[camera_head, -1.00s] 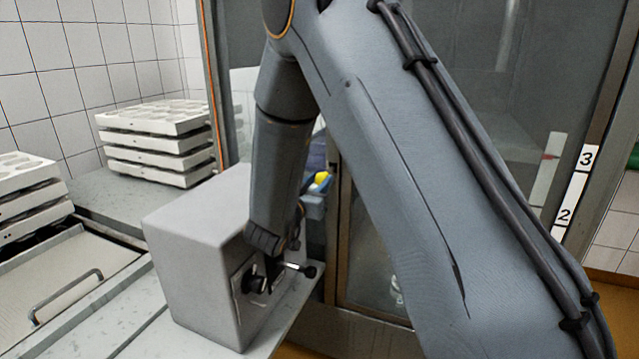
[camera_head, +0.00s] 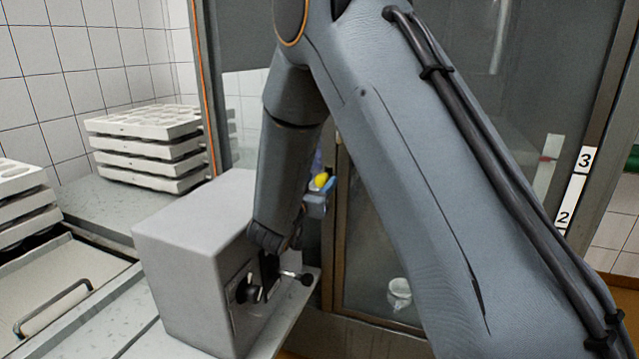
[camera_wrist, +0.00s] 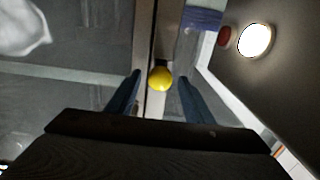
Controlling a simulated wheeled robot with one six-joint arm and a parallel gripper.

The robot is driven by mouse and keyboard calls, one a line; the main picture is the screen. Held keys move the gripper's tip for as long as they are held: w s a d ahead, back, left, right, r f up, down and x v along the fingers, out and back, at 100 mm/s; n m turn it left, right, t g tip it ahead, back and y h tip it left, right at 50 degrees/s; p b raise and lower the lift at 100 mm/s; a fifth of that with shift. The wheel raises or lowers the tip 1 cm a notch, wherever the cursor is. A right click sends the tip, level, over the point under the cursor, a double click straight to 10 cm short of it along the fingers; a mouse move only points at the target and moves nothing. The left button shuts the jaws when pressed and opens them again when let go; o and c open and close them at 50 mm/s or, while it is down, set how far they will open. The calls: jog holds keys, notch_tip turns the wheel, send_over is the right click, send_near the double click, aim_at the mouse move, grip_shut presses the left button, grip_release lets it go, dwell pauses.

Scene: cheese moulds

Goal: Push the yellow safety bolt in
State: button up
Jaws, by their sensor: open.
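The yellow safety bolt's round yellow end (camera_head: 321,180) shows just right of my forearm in the head view, by a blue fitting (camera_head: 317,206) at the metal door frame. In the wrist view, the yellow end (camera_wrist: 160,78) lies centred between the tips of my gripper (camera_wrist: 160,82). My gripper is open, with a finger on each side and a gap to the yellow end. I cannot tell how far beyond the tips it sits. The bolt's shaft is hidden.
A grey box (camera_head: 185,270) with a dial (camera_head: 246,290) and a black-knobbed lever (camera_head: 304,278) stands below my arm. White mould stacks (camera_head: 145,150) stand at the back left. A glass door (camera_head: 385,235) is behind. The wrist view shows a bright round lamp (camera_wrist: 254,40) and red button (camera_wrist: 224,36).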

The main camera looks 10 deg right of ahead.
jog(key=b+v, duration=0.2)
jog(key=v, duration=0.5)
jog(key=shift+s+a, duration=0.2)
jog(key=shift+s, duration=0.05)
jog(key=s+d+f+n+g+y, duration=0.1)
jog(key=s+f+n+g+y, duration=0.4)
jog(key=f+y, duration=0.4)
jog(key=s+d+f+g, duration=0.1)
jog(key=s+d+g, duration=0.1)
jog(key=s, duration=0.5)
jog(key=s+d+f+g, duration=0.1)
jog(key=s+d+g, duration=0.2)
jog(key=s, duration=0.5)
jog(key=s+d+f+n+g, duration=0.1)
jog(key=s+d+f+g, duration=0.1)
jog(key=s, duration=0.6)
jog(key=shift+d+g, duration=0.65)
jog(key=shift+g, duration=0.55)
jog(key=shift+s, duration=0.15)
